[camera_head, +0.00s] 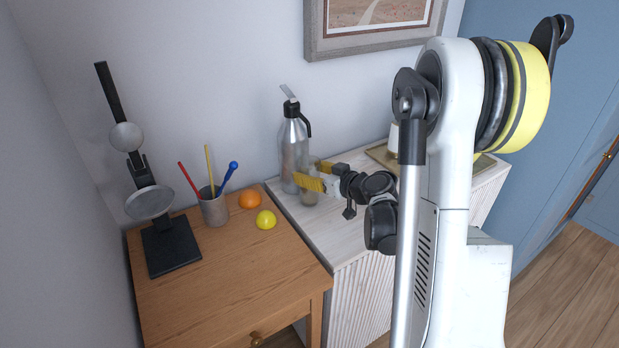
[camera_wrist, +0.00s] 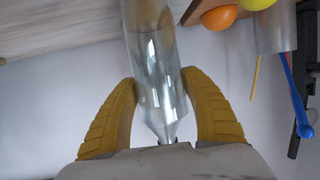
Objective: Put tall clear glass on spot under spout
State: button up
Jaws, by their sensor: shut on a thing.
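The tall clear glass (camera_head: 309,196) stands upright or nearly so at the white cabinet, in front of the metal pump flask. My gripper (camera_head: 314,180) is shut on it, with yellow fingers either side. In the wrist view, which is upside down, the glass (camera_wrist: 156,78) is between my fingertips (camera_wrist: 159,80), with the flask behind and partly seen through it. The flask (camera_head: 293,155) has a lever on top and a black curved part on its right side. The spot under the spout is not clearly visible. I cannot tell whether the glass touches the cabinet top.
The white cabinet top (camera_head: 290,203) has a tray (camera_head: 381,153) farther right, partly behind my arm. On the wooden table (camera_head: 228,272) are an orange (camera_head: 250,199), a yellow ball (camera_head: 266,220), a cup of utensils (camera_head: 214,209) and a black stand (camera_head: 172,247).

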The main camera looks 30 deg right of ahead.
jog(key=shift+f, duration=0.1)
jog(key=shift+f, duration=0.15)
jog(key=o, duration=1.4)
